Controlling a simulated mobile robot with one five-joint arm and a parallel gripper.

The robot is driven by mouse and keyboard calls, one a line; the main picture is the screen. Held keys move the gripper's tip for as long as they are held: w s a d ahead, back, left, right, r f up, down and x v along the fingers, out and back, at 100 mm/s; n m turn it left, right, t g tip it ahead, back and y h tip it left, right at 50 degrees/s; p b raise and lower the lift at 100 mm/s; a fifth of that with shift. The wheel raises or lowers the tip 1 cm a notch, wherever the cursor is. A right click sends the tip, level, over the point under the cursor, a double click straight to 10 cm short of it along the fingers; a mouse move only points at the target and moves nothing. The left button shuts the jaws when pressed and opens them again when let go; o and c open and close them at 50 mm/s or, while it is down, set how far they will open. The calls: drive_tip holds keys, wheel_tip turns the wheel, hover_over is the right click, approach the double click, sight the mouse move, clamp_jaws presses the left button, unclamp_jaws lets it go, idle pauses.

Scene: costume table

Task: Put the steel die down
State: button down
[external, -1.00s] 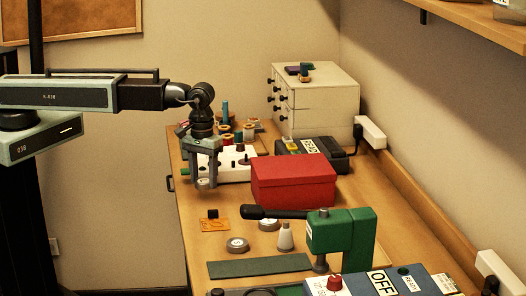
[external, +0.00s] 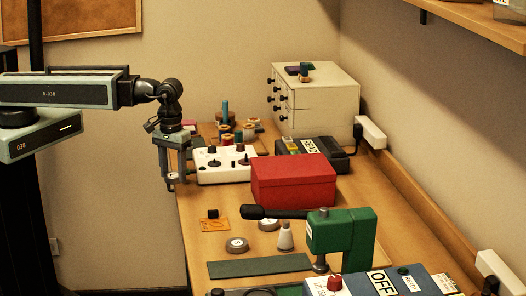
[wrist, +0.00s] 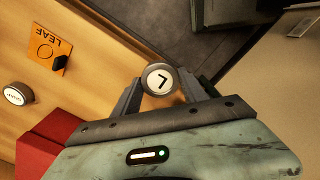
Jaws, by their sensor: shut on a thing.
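My gripper (external: 173,176) is shut on the steel die (wrist: 159,79), a small round grey piece with a pale face and a black mark like an L or 7. The die sits between the fingertips in the wrist view. In the external view it is a small disc low between the fingers, at the table's left edge. In the wrist view it overlaps the table edge, with dark floor beyond. It appears held in the air; its exact height is hard to tell.
The wooden table (external: 205,265) has an orange LEAF card (external: 214,225) with a small black block, a round grey disc (external: 237,245), a red box (external: 293,181), a white control box (external: 225,174) and a green press (external: 342,231). Bare wood lies left of the red box.

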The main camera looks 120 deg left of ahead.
drive_tip(key=b, duration=0.1)
hover_over(223, 201)
drive_tip(key=s, duration=0.2)
drive_tip(key=shift+w+d+f, duration=0.15)
drive_tip(key=shift+d+f, duration=0.15)
drive_tip(key=shift+f, duration=0.35)
drive_tip(key=shift+w+a+f+b, duration=0.35)
drive_tip(key=shift+w+f+b, duration=0.3)
drive_tip(key=shift+w, duration=0.2)
drive_tip(key=shift+s+f+b, duration=0.1)
drive_tip(key=shift+f+b, duration=1.15)
drive_tip(key=shift+r, duration=0.3)
drive_tip(key=shift+f, duration=0.25)
drive_tip(key=c, duration=0.6)
unclamp_jaws()
